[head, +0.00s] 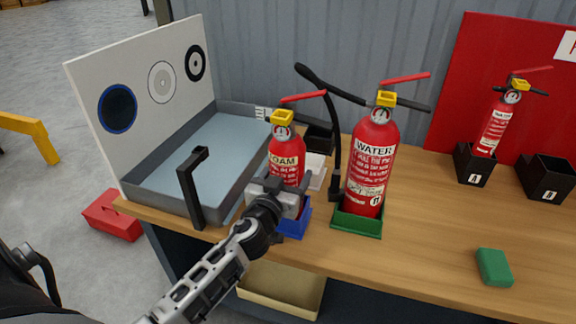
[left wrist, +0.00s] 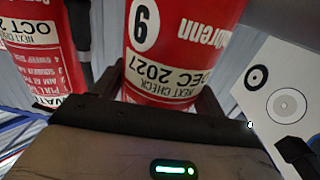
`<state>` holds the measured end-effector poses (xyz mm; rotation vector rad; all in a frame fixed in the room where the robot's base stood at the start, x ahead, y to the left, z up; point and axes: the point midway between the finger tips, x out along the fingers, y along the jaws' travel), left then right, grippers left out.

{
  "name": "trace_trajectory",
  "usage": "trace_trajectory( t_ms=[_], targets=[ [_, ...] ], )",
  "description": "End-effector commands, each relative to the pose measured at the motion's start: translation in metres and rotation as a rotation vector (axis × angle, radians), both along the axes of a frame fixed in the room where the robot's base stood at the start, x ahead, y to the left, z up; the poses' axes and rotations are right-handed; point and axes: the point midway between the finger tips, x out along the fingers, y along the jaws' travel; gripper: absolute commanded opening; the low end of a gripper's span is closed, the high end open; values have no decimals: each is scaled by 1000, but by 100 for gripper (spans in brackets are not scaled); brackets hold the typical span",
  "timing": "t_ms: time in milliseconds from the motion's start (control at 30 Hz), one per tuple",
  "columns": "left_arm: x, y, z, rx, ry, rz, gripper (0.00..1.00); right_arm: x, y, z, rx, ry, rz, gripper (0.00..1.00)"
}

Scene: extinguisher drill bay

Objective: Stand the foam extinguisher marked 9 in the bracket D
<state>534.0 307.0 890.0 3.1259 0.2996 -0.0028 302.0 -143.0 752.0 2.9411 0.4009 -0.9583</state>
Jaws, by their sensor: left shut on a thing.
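The foam extinguisher (head: 287,158) is red with a yellow collar and red lever. In the left wrist view, the red cylinder (left wrist: 180,45) has a round 9 and a "DEC 2027" label. My left gripper (head: 280,190) is shut around its lower body, in front of the blue holder (head: 296,222). The gripper hides the base, so I cannot tell whether it sits in the holder or above it. My right gripper is not in view.
A water extinguisher (head: 371,160) stands close on the right in a green holder (head: 357,222). Another extinguisher (head: 494,128) stands in a black bracket (head: 473,167); a second black bracket (head: 547,178) is empty. A grey tray (head: 165,205) lies left. A green block (head: 494,267) lies front right.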

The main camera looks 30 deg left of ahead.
Motion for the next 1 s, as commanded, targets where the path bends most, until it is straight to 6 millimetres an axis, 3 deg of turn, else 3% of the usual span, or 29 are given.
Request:
trace_trajectory(
  t_ms=[33,1000],
  targets=[
    [2,0,12,2,-17,-2,26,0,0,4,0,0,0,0],
    [2,0,50,2,-18,-3,26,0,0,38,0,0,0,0]
  ],
)
